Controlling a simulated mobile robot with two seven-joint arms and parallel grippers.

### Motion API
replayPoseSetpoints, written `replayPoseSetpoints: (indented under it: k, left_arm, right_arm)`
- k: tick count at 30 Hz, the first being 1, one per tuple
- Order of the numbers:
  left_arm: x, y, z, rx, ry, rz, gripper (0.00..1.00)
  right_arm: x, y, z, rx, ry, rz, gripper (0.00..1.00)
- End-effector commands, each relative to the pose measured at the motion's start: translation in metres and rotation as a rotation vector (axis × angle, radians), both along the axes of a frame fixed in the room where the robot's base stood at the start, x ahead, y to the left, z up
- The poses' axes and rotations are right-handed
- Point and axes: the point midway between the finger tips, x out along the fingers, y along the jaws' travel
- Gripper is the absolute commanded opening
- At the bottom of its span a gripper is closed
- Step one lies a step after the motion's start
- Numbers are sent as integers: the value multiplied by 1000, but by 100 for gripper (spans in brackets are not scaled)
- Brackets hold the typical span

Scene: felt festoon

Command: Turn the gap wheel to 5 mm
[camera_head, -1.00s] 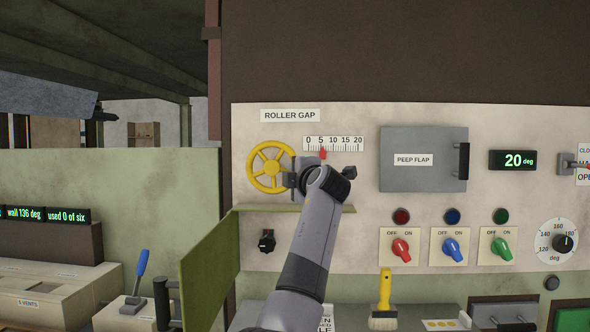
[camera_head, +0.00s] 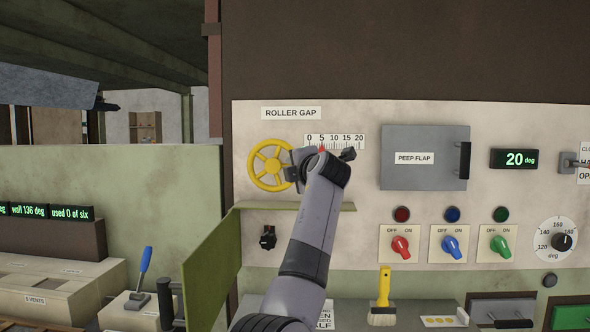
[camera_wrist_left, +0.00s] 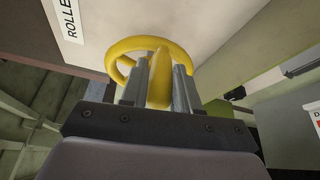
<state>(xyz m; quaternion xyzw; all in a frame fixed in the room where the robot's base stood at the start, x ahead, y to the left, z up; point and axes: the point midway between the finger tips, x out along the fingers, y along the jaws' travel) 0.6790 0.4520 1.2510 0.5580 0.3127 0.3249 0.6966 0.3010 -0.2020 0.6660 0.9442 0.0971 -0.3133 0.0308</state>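The yellow gap wheel (camera_head: 257,180) is on the pale panel under the ROLLER GAP label (camera_head: 291,113). The scale (camera_head: 334,140) to its right reads 0 to 20. The red pointer (camera_head: 322,149) stands at about the 5 mark, its lower part hidden by my left wrist. My left gripper (camera_head: 291,174) is at the wheel's right rim. My right gripper is not in view.
A green ledge (camera_head: 335,208) juts out below the wheel, with a green flap (camera_head: 210,268) at its left. A black knob (camera_head: 268,237) sits under the ledge. The peep flap (camera_head: 425,175) and several coloured switches are to the right. A yellow-handled brush (camera_head: 384,290) is below.

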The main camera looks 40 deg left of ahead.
Motion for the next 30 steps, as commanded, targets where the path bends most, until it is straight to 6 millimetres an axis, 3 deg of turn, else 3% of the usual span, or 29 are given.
replayPoseSetpoints:
  k: [14, 30]
  left_arm:
    - [-3, -5, 0, 0, 0, 1, 51]
    - [-40, -56, 5, 0, 0, -2, 51]
  right_arm:
    - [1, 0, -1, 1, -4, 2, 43]
    - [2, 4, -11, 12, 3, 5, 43]
